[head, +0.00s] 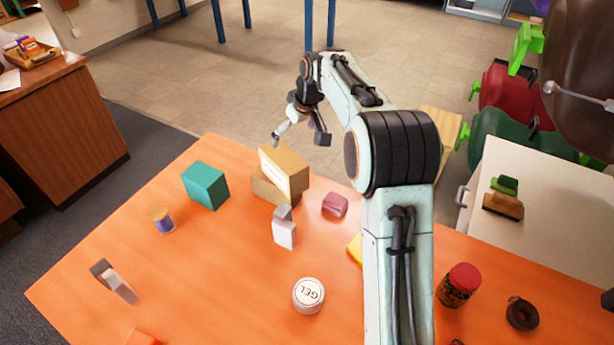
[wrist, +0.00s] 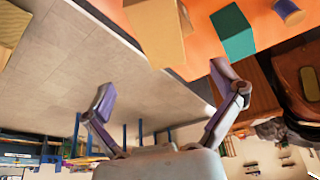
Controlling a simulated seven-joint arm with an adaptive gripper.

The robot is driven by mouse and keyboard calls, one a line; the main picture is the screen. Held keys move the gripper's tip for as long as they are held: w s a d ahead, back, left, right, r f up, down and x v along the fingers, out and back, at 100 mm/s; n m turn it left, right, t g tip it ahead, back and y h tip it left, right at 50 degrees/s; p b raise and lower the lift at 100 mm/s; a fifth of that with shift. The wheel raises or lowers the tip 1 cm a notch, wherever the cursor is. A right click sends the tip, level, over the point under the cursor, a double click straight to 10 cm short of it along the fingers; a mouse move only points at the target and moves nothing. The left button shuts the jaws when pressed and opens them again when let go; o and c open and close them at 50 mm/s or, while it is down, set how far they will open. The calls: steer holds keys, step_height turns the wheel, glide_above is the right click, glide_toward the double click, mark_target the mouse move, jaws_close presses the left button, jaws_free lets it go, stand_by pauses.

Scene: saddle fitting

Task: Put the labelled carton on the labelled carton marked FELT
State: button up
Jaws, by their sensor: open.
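A tan carton with a pale label (head: 284,170) sits at the far edge of the orange table, apparently on top of a browner carton (head: 265,191) that it partly hides. It looks turned relative to the one beneath. Label words are too small to read, so I cannot tell which is marked FELT. In the wrist view a tan carton (wrist: 156,28) shows at the top, beyond the fingertips. My gripper (head: 300,136) is open and empty, apart from the cartons and beyond them, past the table's far edge. Its spread fingers show in the wrist view (wrist: 161,82).
A teal box (head: 206,186) stands left of the cartons. A blue spool (head: 162,220), a grey-white block (head: 284,229), a pink object (head: 335,204) and a GEL jar (head: 309,295) are nearby on the table (head: 220,290).

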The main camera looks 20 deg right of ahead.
steer(key=s+a+r+m+g, duration=0.1)
steer(key=s+a+r, duration=0.1)
steer(key=s, duration=0.6)
steer(key=s+a+r+g, duration=0.1)
steer(key=s+a+r, duration=0.15)
steer(key=s, duration=0.65)
steer(key=s+f+m+g, duration=0.1)
steer(key=s+f, duration=0.1)
steer(key=s, duration=0.9)
steer(key=s+f+m+g+h, duration=0.1)
steer(key=s+f, duration=0.1)
steer(key=s, duration=0.9)
steer(key=shift+s+f, duration=0.15)
steer(key=shift+s, duration=0.2)
